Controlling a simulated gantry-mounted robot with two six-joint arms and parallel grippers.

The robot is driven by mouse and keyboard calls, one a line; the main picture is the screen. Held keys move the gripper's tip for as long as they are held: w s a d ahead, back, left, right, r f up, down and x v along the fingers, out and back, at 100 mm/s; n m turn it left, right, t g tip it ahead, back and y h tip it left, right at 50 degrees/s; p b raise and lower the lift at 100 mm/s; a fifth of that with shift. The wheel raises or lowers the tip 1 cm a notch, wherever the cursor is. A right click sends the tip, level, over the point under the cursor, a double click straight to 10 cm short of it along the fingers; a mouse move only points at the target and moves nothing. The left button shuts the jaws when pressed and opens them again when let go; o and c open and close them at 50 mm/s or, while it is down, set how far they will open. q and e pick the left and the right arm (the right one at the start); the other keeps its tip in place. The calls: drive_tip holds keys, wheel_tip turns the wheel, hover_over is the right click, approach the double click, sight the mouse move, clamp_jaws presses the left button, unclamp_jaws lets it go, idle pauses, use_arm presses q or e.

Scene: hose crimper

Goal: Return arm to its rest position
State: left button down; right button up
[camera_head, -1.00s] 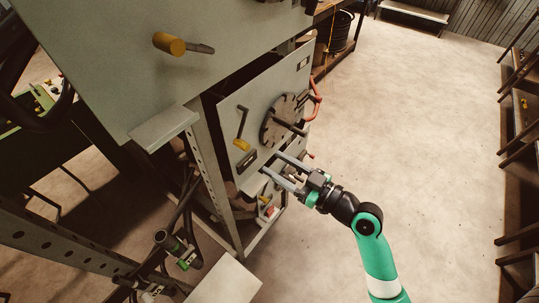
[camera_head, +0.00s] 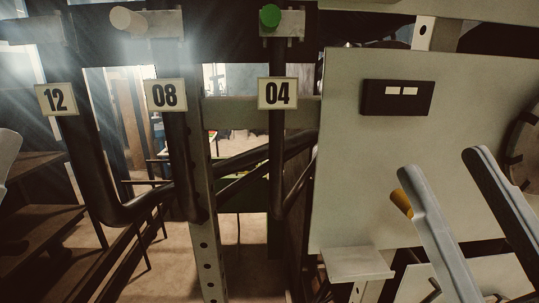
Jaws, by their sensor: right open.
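My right gripper (camera_head: 440,161) shows large at the lower right of the head view. Its two long grey fingers point up and are spread well apart, with nothing between them. They stand in front of the pale machine panel (camera_head: 350,170); I cannot tell how far from it. The rest of the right arm is out of the picture. A pale grey piece at the left edge looks like a finger of my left gripper (camera_head: 7,155). Only this one part shows, so its jaws cannot be judged.
Dark hoses hang beside number plates 12 (camera_head: 57,99), 08 (camera_head: 166,95) and 04 (camera_head: 277,93). A green knob (camera_head: 270,16) sits above plate 04. A yellow handle (camera_head: 400,203) is partly behind a right finger. A small ledge (camera_head: 356,264) juts out below the panel. Dark shelves (camera_head: 40,200) stand left.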

drive_tip(key=d+r+m+t+h+p, duration=0.1)
drive_tip(key=r+m+h+p, duration=0.2)
drive_tip(key=r+p, duration=0.7)
drive_tip(key=s+d+r+m+t+h+p, duration=0.1)
drive_tip(key=d+r+m+h+p, duration=0.1)
drive_tip(key=r+p, duration=0.8)
wheel_tip(320, 180, up, 3)
drive_tip(key=shift+s+d+r+m+h+p, duration=0.15)
drive_tip(key=shift+s+d+m+h+p, duration=0.2)
drive_tip(key=shift+m, duration=0.35)
drive_tip(key=shift+w+a, duration=0.1)
